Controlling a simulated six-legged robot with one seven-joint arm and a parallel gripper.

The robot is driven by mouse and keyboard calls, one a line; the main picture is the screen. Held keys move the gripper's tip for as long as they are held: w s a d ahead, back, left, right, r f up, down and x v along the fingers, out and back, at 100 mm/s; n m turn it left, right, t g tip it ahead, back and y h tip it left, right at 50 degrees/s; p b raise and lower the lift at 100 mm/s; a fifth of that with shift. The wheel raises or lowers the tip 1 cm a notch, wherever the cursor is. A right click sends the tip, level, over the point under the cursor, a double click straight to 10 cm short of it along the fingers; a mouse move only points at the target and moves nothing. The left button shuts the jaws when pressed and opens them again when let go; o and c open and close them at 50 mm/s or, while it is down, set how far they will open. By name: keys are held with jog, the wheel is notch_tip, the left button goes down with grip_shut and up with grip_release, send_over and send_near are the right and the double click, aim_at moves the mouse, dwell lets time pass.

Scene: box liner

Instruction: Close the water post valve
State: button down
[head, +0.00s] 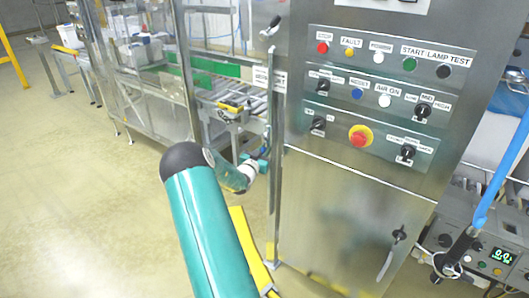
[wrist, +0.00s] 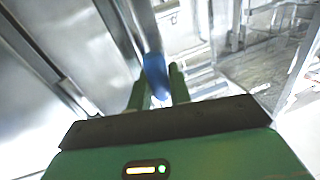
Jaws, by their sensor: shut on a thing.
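In the wrist view, the two green fingers of my gripper (wrist: 159,88) are closed on either side of a blue handle-like piece (wrist: 155,72). The blue piece sits at the lower end of a grey bar or pipe (wrist: 144,30). It looks like a valve lever, but the valve body cannot be made out. In the head view, my arm reaches forward to the left edge of the control cabinet. My gripper (head: 256,160) is small there, next to a thin metal post (head: 276,150).
The steel control cabinet (head: 345,215), with buttons and selector knobs, stands close on the right of my arm. A roller conveyor (head: 225,98) and a framed machine lie behind. A yellow floor-level bar (head: 252,245) is beside the arm. Open floor (head: 75,190) is on the left.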

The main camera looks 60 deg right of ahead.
jog(key=w+d+r+m+g+h, duration=0.1)
jog(key=w+r+m+g, duration=0.2)
jog(key=m, duration=1.6)
jog(key=shift+w+r+g+h, duration=0.4)
jog(key=shift+w+r, duration=1.15)
jog(key=shift+r, duration=0.4)
jog(key=c, duration=1.3)
grip_release()
jog(key=shift+c, duration=0.2)
jog(key=v, duration=1.3)
jog(key=shift+a, duration=0.4)
jog(key=shift+w+f, duration=0.1)
